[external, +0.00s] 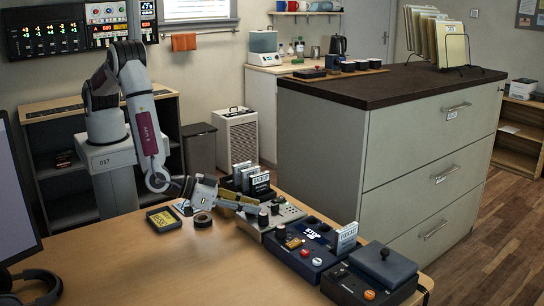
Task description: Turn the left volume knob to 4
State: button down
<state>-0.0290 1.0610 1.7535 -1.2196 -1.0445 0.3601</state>
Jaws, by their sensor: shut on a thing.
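A grey control panel (288,214) with several small dark knobs lies near the right edge of the wooden desk. My gripper (252,207) reaches it from the left, low and nearly level, with its fingertips at the panel's left part. It is shut on a knob there, which seems to be the left volume knob; the fingers mostly hide it. A dark knob (263,219) shows just beside the fingertips. The scale marks and the knob's setting are too small to read.
A tape roll (203,220) and a yellow-screened device (163,219) lie left.

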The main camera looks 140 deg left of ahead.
jog(key=shift+a+r+m+t+h, duration=0.1)
jog(key=shift+m+t+h, duration=0.6)
jog(key=shift+m+t, duration=0.3)
jog(key=c, duration=1.9)
grip_release()
jog(key=shift+d, duration=0.2)
jog(key=shift+v, duration=5.95)
jog(key=shift+a, duration=0.1)
jog(key=shift+w+r, duration=0.1)
